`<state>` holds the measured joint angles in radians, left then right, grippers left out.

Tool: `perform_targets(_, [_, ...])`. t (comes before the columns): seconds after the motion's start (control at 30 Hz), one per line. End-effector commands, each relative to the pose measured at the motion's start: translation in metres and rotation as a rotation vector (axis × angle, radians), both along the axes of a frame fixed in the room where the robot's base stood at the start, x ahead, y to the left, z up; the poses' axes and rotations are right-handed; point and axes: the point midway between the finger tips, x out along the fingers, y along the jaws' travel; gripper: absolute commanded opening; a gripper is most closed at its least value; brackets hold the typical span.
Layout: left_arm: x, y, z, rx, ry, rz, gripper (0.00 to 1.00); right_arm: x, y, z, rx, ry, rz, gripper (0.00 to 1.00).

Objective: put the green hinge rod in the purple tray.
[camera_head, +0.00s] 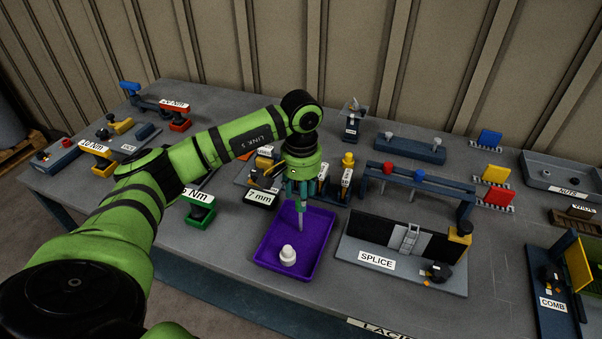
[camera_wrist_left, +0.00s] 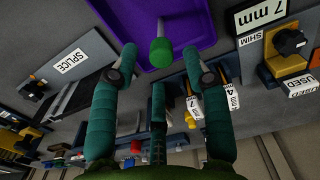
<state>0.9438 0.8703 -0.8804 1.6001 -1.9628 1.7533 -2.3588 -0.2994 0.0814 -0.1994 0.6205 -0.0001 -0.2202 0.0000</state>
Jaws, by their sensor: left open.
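The purple tray (camera_head: 262,247) lies on the table in front of my left gripper (camera_head: 300,192), which points down over the tray's back part. In the left wrist view, the green hinge rod (camera_wrist_left: 160,53) shows its green end between the spread fingertips of my left gripper (camera_wrist_left: 158,62), with a gap on each side. Its thin grey shaft (camera_head: 300,217) hangs below the fingers in the head view, about upright and over the tray. I cannot tell whether its tip touches the tray floor. The purple tray (camera_wrist_left: 200,35) also shows in the wrist view. My right gripper is not in view.
A white knobbed piece (camera_head: 288,255) stands in the tray's front half. The SPLICE fixture (camera_head: 377,261) is close on the right, and the 7 mm block (camera_head: 259,198) on the left behind the tray. A blue rail frame (camera_head: 420,178) stands behind.

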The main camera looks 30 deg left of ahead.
Motion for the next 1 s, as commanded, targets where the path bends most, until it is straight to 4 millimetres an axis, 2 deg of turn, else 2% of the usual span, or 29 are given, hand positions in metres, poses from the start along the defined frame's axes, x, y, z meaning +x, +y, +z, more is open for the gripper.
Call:
perform_targets(0.03, [0.002,0.001,0.008,0.001,-0.008,0.001,0.48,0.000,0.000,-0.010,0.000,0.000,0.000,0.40])
perform_targets(0.1, [0.002,0.001,0.024,0.001,-0.009,0.001,0.48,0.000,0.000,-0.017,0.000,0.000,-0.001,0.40])
perform_targets(0.3, [0.001,0.000,0.067,0.000,-0.006,0.002,0.48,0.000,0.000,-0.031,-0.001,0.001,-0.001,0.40])
perform_targets(0.43, [0.001,0.000,0.086,0.000,-0.003,0.001,0.48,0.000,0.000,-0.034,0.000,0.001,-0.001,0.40])
perform_targets(0.6, [0.000,0.000,0.096,0.000,-0.001,0.001,0.48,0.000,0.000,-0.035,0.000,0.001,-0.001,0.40])
perform_targets(1.0, [0.000,0.000,0.097,0.000,0.000,0.001,0.48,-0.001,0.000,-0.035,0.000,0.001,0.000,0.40])
